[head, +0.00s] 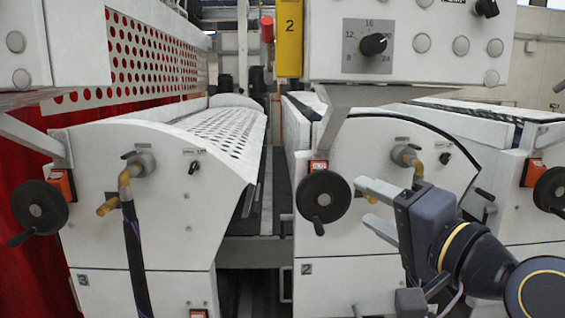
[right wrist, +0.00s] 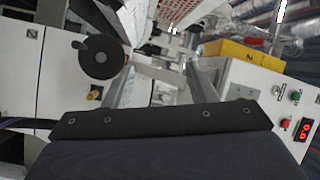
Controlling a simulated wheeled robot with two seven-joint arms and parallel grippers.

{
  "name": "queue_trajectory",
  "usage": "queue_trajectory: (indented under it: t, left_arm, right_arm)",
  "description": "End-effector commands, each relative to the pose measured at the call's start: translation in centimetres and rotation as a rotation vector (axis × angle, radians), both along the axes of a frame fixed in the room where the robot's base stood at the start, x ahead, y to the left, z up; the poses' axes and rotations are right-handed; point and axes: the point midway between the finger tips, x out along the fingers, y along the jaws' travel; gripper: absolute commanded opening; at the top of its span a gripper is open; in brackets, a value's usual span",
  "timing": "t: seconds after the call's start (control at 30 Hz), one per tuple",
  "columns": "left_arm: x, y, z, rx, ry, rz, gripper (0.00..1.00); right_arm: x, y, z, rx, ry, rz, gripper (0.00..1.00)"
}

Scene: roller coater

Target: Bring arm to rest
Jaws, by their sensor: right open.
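My right gripper (head: 363,202) shows at the lower right of the head view, its arm coming in from the lower right corner. Its two grey fingers point left and are spread apart with nothing between them. They are in front of the white machine unit marked 2 (head: 312,240), just right of its black handwheel (head: 323,196); I cannot tell whether they touch anything. In the right wrist view the open fingers (right wrist: 168,72) reach away past the dark gripper body. My left gripper is not in view.
A brass valve (head: 405,156) sits behind my right gripper. A second white unit (head: 140,210) with a hose stands at left. A control panel with a dial (head: 373,44) hangs above. Between the units is a narrow gap (head: 250,220). The wrist view shows a handwheel (right wrist: 101,57) at left.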

Motion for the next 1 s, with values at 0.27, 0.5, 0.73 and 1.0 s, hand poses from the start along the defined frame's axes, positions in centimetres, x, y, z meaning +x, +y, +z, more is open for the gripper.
queue_trajectory:
  t: [0.27,0.5,0.73,1.0]
  left_arm:
    - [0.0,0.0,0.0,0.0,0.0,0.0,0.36]
    - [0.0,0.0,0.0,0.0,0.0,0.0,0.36]
    - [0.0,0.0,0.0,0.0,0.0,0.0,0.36]
    - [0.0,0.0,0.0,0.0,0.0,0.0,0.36]
  right_arm:
    - [-6.1,-5.6,-19.8,-0.553,0.324,0.054,0.51]
    - [-14.0,-7.7,-31.1,-0.809,0.552,0.227,0.51]
    - [-16.9,-8.0,-34.1,-0.869,0.619,0.307,0.51]
    - [-16.8,-7.9,-34.1,-0.869,0.618,0.307,0.51]
